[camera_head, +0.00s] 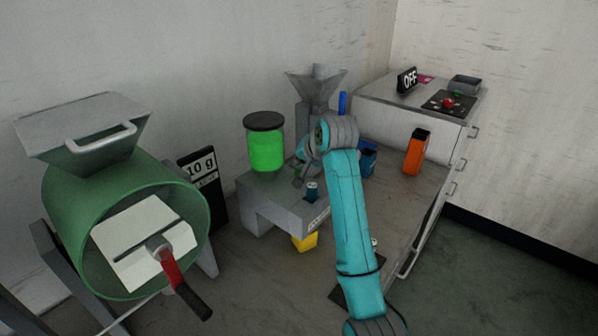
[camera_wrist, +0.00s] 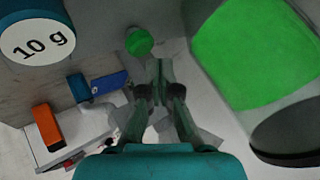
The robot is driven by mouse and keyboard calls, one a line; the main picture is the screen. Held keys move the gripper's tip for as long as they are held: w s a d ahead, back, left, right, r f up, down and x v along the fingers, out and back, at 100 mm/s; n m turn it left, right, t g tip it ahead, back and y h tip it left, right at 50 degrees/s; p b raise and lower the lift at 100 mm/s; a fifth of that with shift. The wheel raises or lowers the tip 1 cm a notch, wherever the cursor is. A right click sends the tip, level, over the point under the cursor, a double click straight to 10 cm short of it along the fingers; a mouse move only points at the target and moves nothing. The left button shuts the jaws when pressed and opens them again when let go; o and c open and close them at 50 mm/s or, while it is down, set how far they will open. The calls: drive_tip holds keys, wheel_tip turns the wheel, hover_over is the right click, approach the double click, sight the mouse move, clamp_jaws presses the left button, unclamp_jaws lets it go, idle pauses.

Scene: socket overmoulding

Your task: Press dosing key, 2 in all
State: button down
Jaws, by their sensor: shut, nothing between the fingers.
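My gripper (camera_head: 299,176) is at the grey dosing stand (camera_head: 262,213), between the green-filled jar (camera_head: 263,150) and the small blue cylinder (camera_head: 312,191). In the wrist view my gripper (camera_wrist: 158,68) points forward with its fingers together and nothing between them. A round green key (camera_wrist: 139,42) lies just past and left of the fingertips; whether they touch it I cannot tell. I cannot make out the key in the head view. The blue cylinder, its white top marked "10 g" (camera_wrist: 40,38), is at the wrist view's upper left. The jar (camera_wrist: 255,50) fills the right side.
A black "10 g" sign (camera_head: 201,172) stands behind the green drum (camera_head: 63,210). A grey hopper (camera_head: 315,83), blue container (camera_head: 368,160) and orange box (camera_head: 416,153) are beyond my arm. An "OFF" sign (camera_head: 407,80) stands on the cabinet.

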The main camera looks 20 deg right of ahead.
sight(300, 172)
drive_tip(key=shift+f, duration=0.15)
drive_tip(key=shift+f, duration=0.3)
drive_tip(key=shift+f, duration=0.6)
idle(1.2)
drive_tip(key=shift+r, duration=1.05)
drive_tip(key=shift+r, duration=2.5)
